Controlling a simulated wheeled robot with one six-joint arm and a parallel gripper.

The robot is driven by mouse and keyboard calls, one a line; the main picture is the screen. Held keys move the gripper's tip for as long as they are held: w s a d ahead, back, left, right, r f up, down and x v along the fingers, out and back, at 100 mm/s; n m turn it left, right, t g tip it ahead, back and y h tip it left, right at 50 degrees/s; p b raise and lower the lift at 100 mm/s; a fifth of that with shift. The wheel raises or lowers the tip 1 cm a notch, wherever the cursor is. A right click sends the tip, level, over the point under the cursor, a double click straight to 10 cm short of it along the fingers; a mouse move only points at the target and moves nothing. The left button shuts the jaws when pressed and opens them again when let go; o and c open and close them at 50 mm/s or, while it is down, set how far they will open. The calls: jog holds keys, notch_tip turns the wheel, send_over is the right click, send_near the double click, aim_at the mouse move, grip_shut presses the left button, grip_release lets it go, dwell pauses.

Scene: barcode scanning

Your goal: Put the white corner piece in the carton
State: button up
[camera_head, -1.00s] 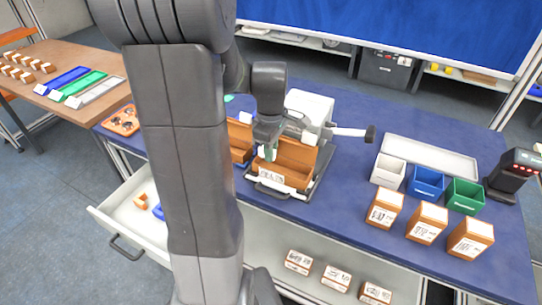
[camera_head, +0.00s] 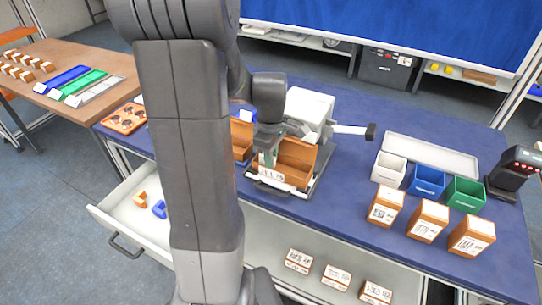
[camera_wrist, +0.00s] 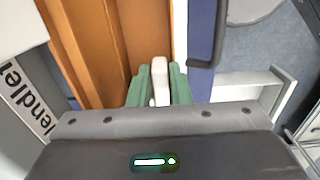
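The carton (camera_head: 299,151) is an open brown box with a white label on its front, standing in a holder on the blue table. It also shows in the wrist view (camera_wrist: 95,50), below and left of the fingers. My gripper (camera_head: 267,158) is over the left part of the carton. In the wrist view, its green fingertips (camera_wrist: 160,85) are shut on the white corner piece (camera_wrist: 159,68), whose narrow end shows between them. In the head view the piece is mostly hidden by the gripper.
A second brown carton (camera_head: 241,140) stands just left. A white machine (camera_head: 308,108) with a handle stands behind. White (camera_head: 389,168), blue (camera_head: 427,180) and green (camera_head: 465,193) bins are to the right. An open drawer (camera_head: 120,215) below holds orange and blue pieces.

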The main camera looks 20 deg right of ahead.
jog(key=shift+o, duration=1.3)
jog(key=shift+s+a+f, duration=0.1)
jog(key=shift+s+f, duration=0.05)
jog(key=shift+f, duration=0.2)
notch_tip(320, 180, up, 14)
jog(key=p, duration=0.1)
jog(key=shift+f, duration=0.25)
notch_tip(320, 180, down, 14)
jog(key=shift+r+b, duration=0.2)
jog(key=shift+b, duration=0.4)
jog(key=shift+r+p, duration=0.35)
jog(key=shift+r, duration=0.1)
jog(key=shift+f, duration=0.1)
